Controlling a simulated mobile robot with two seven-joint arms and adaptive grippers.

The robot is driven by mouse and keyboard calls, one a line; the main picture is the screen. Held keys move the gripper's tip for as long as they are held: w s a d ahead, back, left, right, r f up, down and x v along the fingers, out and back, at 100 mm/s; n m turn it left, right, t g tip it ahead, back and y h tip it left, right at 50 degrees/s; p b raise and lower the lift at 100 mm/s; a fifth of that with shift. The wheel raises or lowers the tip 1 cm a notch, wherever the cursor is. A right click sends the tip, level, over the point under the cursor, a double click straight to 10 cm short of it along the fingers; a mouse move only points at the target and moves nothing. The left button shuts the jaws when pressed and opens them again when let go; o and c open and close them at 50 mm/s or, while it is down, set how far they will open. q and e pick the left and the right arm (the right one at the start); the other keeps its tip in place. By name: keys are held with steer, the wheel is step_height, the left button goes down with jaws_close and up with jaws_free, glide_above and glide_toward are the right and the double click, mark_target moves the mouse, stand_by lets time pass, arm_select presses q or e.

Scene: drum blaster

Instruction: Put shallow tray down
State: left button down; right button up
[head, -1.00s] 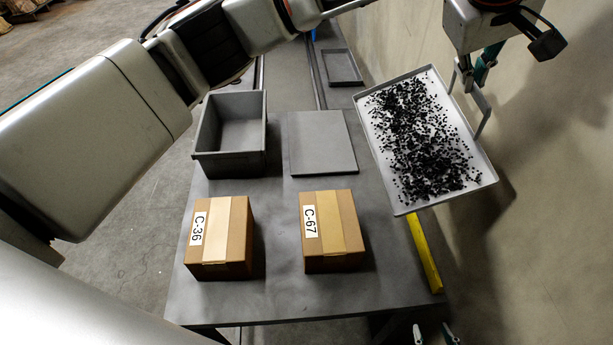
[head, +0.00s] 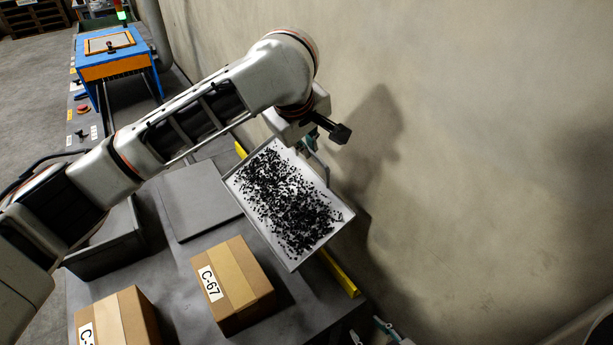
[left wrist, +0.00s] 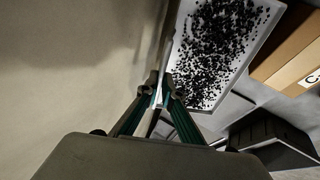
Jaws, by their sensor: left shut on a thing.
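The shallow tray (head: 338,213) is light grey with a white inside, and many small black pieces (head: 285,200) lie spread over it. My left gripper (head: 314,158) is shut on the tray's far right side, at what looks like a handle. In the left wrist view, the gripper's fingers (left wrist: 158,97) close together at the edge of the tray (left wrist: 208,98). The tray looks held above the right edge of the table, near a yellow bar (head: 338,273); its exact height is unclear. My right gripper (head: 370,331) shows only its fingertips at the bottom, apart and empty.
A carton marked C-67 (head: 240,280) and another carton (head: 128,320) stand on the grey table (head: 190,290). A flat grey slab (head: 200,200) and a grey bin (head: 105,252) are behind them. A wall (head: 480,150) rises close on the right. A blue-orange station (head: 108,55) is farther back.

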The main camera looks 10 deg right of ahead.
mark_target(309, 182)
arm_select(q)
steer(key=shift+f, duration=4.3)
